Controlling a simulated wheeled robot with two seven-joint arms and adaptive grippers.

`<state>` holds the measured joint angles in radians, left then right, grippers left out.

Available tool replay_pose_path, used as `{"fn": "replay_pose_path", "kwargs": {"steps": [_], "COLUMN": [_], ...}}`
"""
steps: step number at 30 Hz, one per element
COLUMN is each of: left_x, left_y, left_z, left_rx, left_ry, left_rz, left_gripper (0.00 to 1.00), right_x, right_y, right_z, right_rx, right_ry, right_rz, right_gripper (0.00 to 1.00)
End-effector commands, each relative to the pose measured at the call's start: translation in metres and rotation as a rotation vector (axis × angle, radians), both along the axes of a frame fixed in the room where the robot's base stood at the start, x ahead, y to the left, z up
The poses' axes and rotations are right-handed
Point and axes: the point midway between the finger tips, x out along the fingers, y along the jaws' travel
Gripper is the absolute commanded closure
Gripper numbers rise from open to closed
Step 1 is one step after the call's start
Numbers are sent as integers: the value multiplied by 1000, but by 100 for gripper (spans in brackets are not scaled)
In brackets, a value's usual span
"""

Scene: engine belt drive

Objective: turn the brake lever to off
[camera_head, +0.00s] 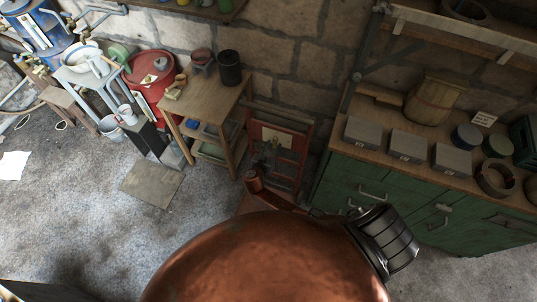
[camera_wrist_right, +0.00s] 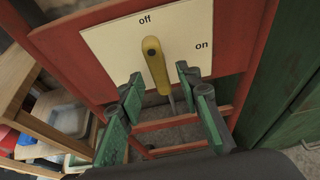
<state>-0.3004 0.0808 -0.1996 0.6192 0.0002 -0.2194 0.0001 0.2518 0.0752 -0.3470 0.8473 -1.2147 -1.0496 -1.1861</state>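The brake lever (camera_wrist_right: 155,62) has a yellow handle and a thin metal shaft. It stands in front of a cream plate (camera_wrist_right: 105,45) marked "off" at the top and "on" at the right. The handle's upper end is just below "off". My right gripper (camera_wrist_right: 160,83) is open, with a green-padded finger on each side of the lever; gaps show on both sides. In the head view the plate (camera_head: 287,136) is on a red frame (camera_head: 296,165), with my right gripper (camera_head: 267,155) in front; the lever is not clear there. My left gripper is out of view.
A wooden table (camera_head: 205,98) stands left of the red frame. Open floor (camera_head: 90,215) lies at the left.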

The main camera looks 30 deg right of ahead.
Motion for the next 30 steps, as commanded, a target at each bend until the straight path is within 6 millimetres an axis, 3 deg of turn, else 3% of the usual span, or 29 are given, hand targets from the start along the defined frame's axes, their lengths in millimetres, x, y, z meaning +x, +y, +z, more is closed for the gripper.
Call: {"fn": "replay_pose_path", "kwargs": {"steps": [6,12,30], "left_x": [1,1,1], "left_y": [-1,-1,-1], "left_z": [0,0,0], "left_rx": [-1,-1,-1], "left_ry": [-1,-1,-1], "left_rz": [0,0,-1], "left_gripper": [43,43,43], "right_x": [-29,-49,-56], "right_y": [35,57,65], "right_z": [17,30,36], "right_rx": [3,2,-1], "right_ry": [-1,1,1], "right_rz": [1,0,-1], "right_gripper": [68,68,68]}}
